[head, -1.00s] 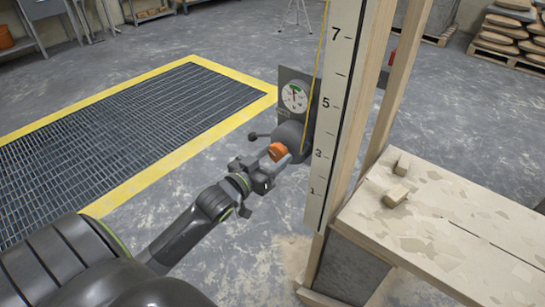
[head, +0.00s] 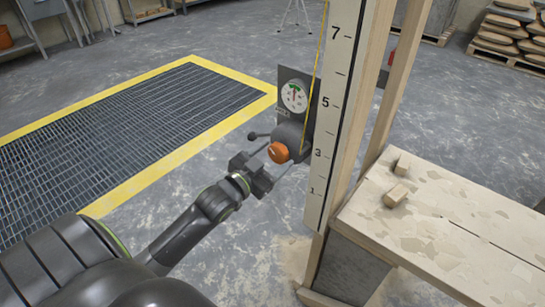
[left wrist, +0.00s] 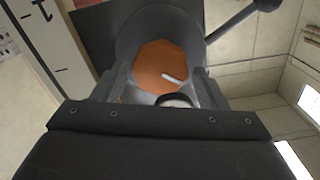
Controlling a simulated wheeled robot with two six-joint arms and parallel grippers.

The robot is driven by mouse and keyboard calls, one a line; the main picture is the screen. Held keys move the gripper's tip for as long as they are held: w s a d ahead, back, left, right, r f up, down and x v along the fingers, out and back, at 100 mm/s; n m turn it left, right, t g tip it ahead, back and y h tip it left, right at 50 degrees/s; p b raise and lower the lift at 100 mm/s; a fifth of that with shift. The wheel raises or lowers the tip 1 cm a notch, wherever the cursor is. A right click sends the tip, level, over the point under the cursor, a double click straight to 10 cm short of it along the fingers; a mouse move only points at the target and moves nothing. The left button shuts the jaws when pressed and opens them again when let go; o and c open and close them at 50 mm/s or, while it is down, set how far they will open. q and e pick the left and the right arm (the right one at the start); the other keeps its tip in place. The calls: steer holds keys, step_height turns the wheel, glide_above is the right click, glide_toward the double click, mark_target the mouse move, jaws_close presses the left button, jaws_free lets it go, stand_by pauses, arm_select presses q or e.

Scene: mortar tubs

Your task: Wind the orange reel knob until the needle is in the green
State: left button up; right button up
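The orange reel knob (head: 278,153) sits on the front of a dark grey round reel (head: 292,138) beside the numbered board. In the left wrist view the knob (left wrist: 160,62) shows a white mark slanting on its face. My left gripper (head: 270,161) is at the knob, its fingers spread; in the left wrist view the fingers (left wrist: 162,85) stand either side of it with gaps, not visibly gripping. The round gauge (head: 294,96) is above the reel. Its green band is at the top and the needle points roughly upward; whether it lies in the green is too small to tell. My right gripper is out of view.
A tall numbered board (head: 342,115) on a timber frame stands just right of the reel. A dark lever with a ball end (head: 253,136) sticks out left of it. A bench (head: 440,235) with small blocks is at right. A yellow-edged floor grate (head: 110,130) lies left.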

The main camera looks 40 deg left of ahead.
arm_select(q)
steer(key=shift+o, duration=0.8)
steer(key=shift+s+a, duration=0.1)
steer(key=shift+s, duration=0.5)
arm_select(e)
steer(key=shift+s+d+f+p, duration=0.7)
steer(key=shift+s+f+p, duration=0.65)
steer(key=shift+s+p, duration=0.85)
arm_select(q)
steer(key=s+a+b, duration=0.1)
steer(key=s+b, duration=0.5)
steer(key=s, duration=1)
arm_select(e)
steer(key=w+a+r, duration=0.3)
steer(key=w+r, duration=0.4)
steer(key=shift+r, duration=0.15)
arm_select(q)
steer(key=shift+s+a, duration=0.1)
